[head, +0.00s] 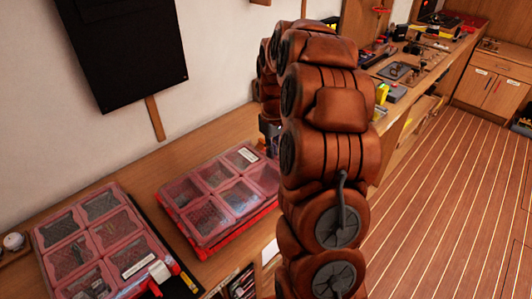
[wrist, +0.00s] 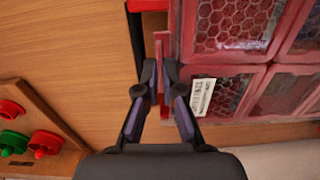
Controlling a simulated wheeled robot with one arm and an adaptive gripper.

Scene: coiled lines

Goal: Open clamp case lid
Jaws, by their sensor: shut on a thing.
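The case by my arm has a clear, red-framed lid (head: 213,190) with several windows over a red base (head: 235,231). The lid lies nearly flat over the base; I cannot tell if there is a gap. In the wrist view, the lid (wrist: 235,60) is at upper right, with mesh-patterned windows and a white label (wrist: 203,97) too small to read. My gripper (wrist: 158,82) is shut on a thin red strip (wrist: 158,50) along the case's side edge. In the head view, my arm hides most of the gripper and the case's right end.
A second red-framed case (head: 100,245) stands to the left on the wooden bench. Red and green knobs (wrist: 15,140) sit on a wooden block at lower left in the wrist view. Tools (head: 410,65) crowd the far bench. Bare wood lies left of the gripper.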

